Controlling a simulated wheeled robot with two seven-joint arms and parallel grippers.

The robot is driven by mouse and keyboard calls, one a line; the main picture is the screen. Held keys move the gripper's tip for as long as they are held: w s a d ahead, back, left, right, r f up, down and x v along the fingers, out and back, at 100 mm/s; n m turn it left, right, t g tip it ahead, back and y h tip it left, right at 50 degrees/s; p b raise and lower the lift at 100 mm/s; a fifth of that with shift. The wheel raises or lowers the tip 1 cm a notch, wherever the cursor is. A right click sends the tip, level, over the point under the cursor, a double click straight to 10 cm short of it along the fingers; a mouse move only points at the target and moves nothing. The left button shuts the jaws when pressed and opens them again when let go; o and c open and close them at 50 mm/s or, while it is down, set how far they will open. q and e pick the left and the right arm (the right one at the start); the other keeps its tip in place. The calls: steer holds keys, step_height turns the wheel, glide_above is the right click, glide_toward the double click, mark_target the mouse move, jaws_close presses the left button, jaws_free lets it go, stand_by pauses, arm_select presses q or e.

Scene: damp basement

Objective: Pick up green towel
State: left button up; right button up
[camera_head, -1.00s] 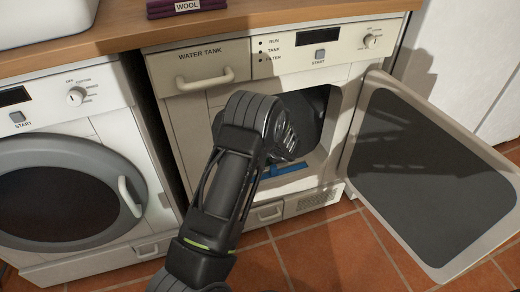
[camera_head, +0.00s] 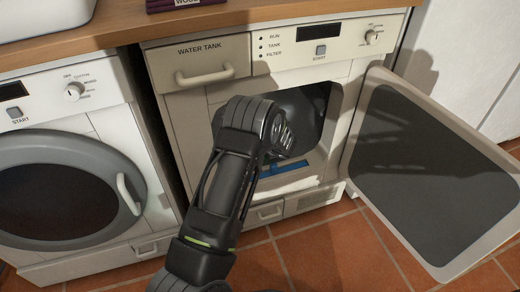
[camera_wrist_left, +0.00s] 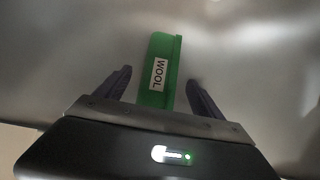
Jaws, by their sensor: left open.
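The green towel (camera_wrist_left: 164,50) shows in the left wrist view as a narrow folded green piece with a white "WOOL" label. It lies on the grey metal inside the dryer drum. My left gripper (camera_wrist_left: 160,76) is open, with one dark finger on each side of the towel's near part. I see no finger closed against it. In the head view my left arm reaches into the open dryer (camera_head: 240,108). The arm hides its fingers and the towel there. My right gripper is not in view.
The dryer door (camera_head: 430,165) stands wide open to the right. A blue strip (camera_head: 300,168) lies at the opening's lower edge. A shut washing machine (camera_head: 58,190) stands at left. A dark purple folded item (camera_head: 165,4) lies on the wooden counter (camera_head: 255,25).

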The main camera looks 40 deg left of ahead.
arm_select(q)
steer(key=b+x, duration=0.2)
steer(key=x, duration=0.2)
steer(key=shift+f, duration=0.1)
steer(key=shift+w+a+f, duration=0.15)
steer(key=shift+a+f, duration=0.05)
steer(key=shift+a, duration=0.1)
steer(key=shift+c, duration=0.2)
steer(key=c, duration=1.5)
